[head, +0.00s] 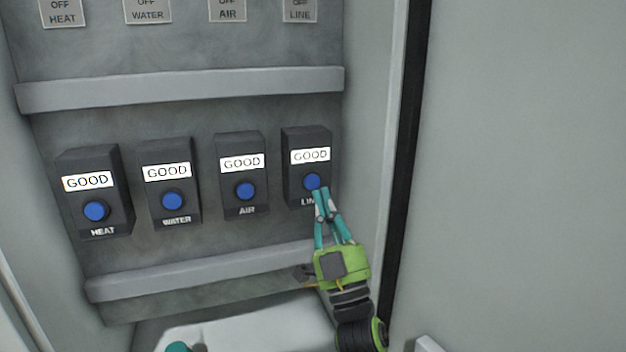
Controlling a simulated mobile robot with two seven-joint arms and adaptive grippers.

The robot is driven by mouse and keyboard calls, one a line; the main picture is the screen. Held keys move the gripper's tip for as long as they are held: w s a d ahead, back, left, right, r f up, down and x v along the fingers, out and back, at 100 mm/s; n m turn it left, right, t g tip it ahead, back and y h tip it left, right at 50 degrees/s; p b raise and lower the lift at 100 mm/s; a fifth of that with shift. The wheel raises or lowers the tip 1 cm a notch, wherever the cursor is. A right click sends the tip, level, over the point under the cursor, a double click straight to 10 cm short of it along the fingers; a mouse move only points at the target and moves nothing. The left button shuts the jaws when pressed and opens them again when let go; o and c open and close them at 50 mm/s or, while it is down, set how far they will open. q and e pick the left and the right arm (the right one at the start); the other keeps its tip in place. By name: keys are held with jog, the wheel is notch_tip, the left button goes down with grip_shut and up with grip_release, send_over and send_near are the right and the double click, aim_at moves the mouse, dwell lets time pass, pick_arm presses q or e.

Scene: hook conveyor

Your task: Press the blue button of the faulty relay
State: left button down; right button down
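Several dark relay boxes hang in a row, each with a lit GOOD display and a blue button. They are the HEAT relay (93,190), the WATER relay (170,182), the AIR relay (240,175) and the LINE relay (306,141). My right gripper (320,190) has its teal fingertips close together at the LINE relay's blue button (312,180), covering part of its lower edge and the LINE label. I cannot tell whether the tips touch the button.
Grey ledges cross the panel above (180,89) and below (200,272) the relays. Labelled plates, including OFF HEAT (62,13), sit along the top. The cabinet's right side wall (372,110) stands close to my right arm.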

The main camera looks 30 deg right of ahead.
jog(key=shift+s+a, duration=0.25)
jog(key=shift+s, duration=0.75)
